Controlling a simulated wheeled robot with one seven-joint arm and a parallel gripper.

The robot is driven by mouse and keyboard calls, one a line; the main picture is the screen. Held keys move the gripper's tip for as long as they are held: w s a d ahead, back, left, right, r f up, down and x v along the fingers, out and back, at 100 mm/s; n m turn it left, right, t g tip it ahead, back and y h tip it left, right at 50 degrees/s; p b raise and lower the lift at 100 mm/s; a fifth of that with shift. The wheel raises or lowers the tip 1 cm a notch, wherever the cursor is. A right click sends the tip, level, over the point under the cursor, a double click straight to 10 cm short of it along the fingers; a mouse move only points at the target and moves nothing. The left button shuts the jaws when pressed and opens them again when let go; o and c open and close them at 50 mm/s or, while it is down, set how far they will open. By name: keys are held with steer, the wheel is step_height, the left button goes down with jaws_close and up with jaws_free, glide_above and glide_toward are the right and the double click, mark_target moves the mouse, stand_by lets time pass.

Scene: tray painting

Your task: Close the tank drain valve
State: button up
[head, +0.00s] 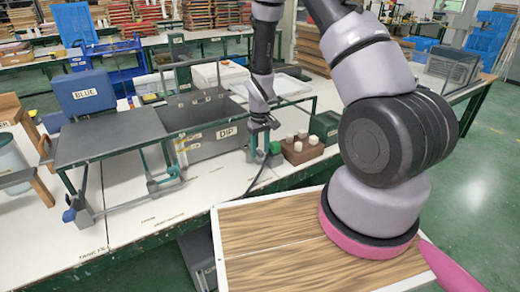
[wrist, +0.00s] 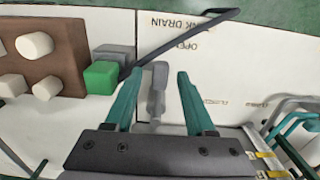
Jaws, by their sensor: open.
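The grey drain valve handle (wrist: 157,90) shows in the wrist view, between the two teal fingers of my gripper (wrist: 159,73). The fingers are apart, with a gap on each side of the handle; I cannot tell how deep it sits between them. Printed labels on the white bench top (wrist: 230,70) read "TANK DRAIN", "OPEN" and "CLOSED". In the head view my gripper (head: 259,150) points down beside the right end of the grey tank (head: 218,146) marked "DIP". The valve itself is hard to make out there.
A green block (wrist: 101,77) is close to the left finger. A brown block with white pegs (head: 303,151) stands to the right of my gripper. A dark hose (wrist: 190,32) runs over the bench. A wood-grain tray (head: 265,235) is in front.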

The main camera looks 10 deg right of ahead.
jaws_close()
stand_by(1.3)
